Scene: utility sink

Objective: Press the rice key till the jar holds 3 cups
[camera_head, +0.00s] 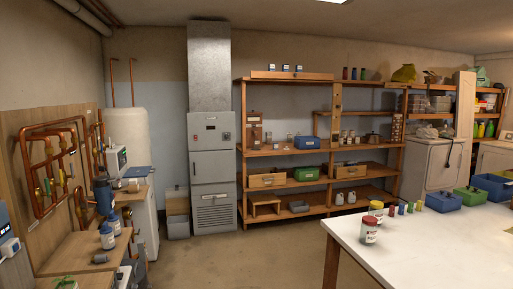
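I cannot make out a rice key or any cup count in this view. A red-and-white labelled jar (369,231) stands on the near left corner of the white table (435,245). A yellow-lidded jar (376,211) stands just behind it. I cannot tell whether either is the task's jar. A small device with a dark lit display (9,247) is cut off at the left edge; its keys are too small to read. My gripper is not in view.
Blue and green bins (443,201) stand along the table's far side. A wooden bench (85,250) with blue bottles (107,236) is at left. Wooden shelves (310,152) and a grey cabinet (210,165) line the back wall. The middle floor (235,260) is clear.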

